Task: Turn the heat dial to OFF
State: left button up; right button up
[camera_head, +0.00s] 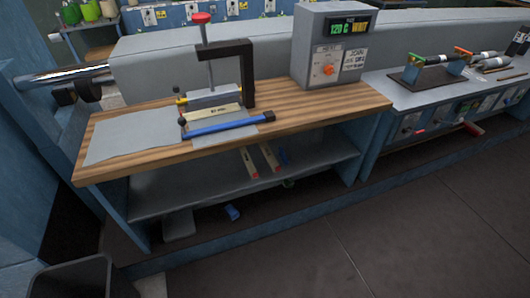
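The heat dial (328,70) is a small orange knob on the front of a grey control box (307,51). The box stands at the back right end of a wooden-topped bench (310,113). A dark display (348,28) above the dial shows green text that looks like "120 C", with amber text beside it. Marks around the dial are too small to read, so its setting cannot be told. Neither of my grippers is in view.
A press with a red knob (201,18) and black frame (251,72) stands on the bench beside a grey sheet (120,140). A second bench with tools (400,97) adjoins at right. The floor (400,230) in front is clear. A dark bin (75,280) stands at lower left.

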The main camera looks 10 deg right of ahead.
aim_at(329, 71)
jog(key=z, duration=2.35)
jog(key=i, duration=3.85)
jog(key=u, duration=2.8)
